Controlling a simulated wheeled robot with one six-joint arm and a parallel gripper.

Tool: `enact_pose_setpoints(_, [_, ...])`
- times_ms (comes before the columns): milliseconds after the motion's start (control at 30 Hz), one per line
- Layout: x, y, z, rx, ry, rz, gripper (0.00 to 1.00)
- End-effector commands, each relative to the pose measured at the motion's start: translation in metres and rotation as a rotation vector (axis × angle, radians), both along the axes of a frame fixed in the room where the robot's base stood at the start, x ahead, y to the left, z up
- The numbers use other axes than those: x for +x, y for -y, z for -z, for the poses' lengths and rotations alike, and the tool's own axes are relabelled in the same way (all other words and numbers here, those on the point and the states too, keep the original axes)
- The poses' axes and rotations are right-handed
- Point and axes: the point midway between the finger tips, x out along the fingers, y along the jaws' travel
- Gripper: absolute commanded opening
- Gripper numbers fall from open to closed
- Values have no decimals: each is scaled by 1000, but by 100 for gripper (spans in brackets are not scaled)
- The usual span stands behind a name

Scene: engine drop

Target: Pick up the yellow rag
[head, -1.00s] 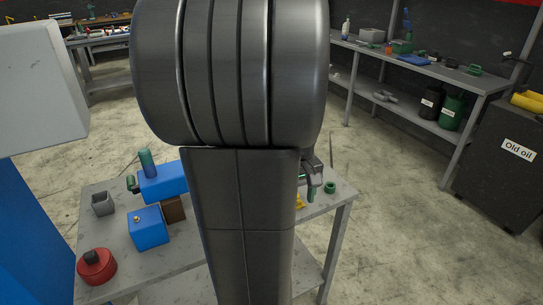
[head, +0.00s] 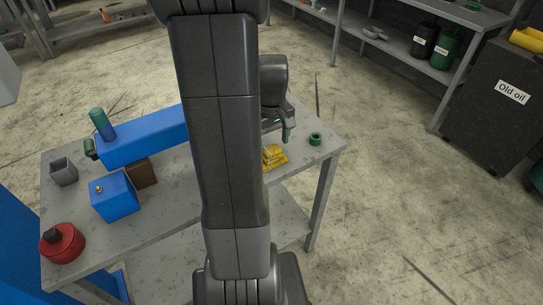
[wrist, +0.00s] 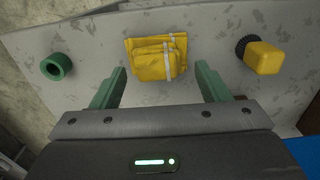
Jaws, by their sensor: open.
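The yellow rag (head: 273,158) lies folded on the grey table, near its right end in the head view, partly hidden by my arm. In the wrist view the yellow rag (wrist: 155,57), with pale stripes, lies ahead of and between my fingertips. My gripper (wrist: 160,78) has two green fingers spread apart with nothing between them. In the head view my gripper (head: 285,134) hangs over the table beside the rag, partly hidden. I cannot tell its exact height.
A green ring (wrist: 56,66) lies left of the rag in the wrist view, and a yellow block with a black end (wrist: 263,57) lies right. The grey table (head: 75,215) also holds a blue box (head: 114,196), a red can (head: 62,244) and a grey cup (head: 64,171).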

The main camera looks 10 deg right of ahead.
Motion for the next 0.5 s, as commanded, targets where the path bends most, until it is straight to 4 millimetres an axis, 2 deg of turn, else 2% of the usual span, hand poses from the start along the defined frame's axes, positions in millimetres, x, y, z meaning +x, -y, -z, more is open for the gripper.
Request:
enact_pose_setpoints(333, [4,4,39,1,-4,1,69])
enact_pose_setpoints(500, [4,3,51,1,-1,0,69])
